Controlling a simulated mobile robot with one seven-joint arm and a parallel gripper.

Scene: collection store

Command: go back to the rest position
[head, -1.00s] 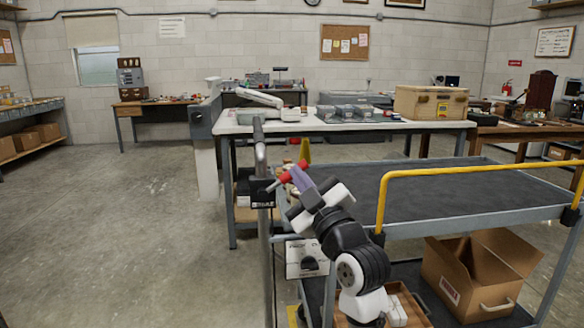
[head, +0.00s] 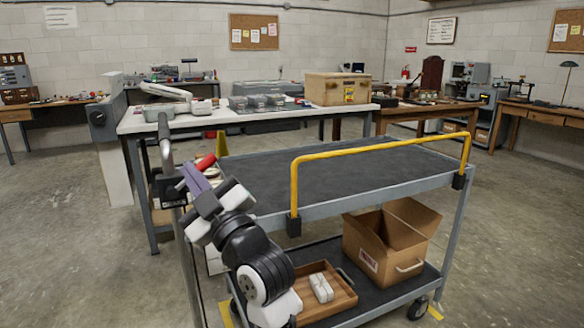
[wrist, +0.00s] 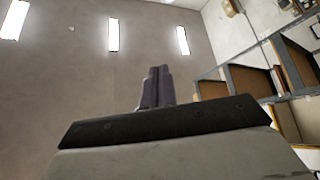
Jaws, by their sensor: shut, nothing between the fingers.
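My gripper (head: 181,170) is raised in front of the cart's left end in the head view, with its purple fingers pointing up and to the left. In the wrist view its fingers (wrist: 154,88) are together and empty, with the ceiling behind them. My black and white arm links hide part of the cart's left end. A red thing shows right behind the fingers; I cannot tell whether they touch it.
A cart (head: 350,170) with a yellow rail (head: 380,149) has a bare top. Its lower shelf holds a cardboard box (head: 392,242) and a wooden tray (head: 328,300). A white worktable (head: 215,118) stands behind. Floor is open on both sides.

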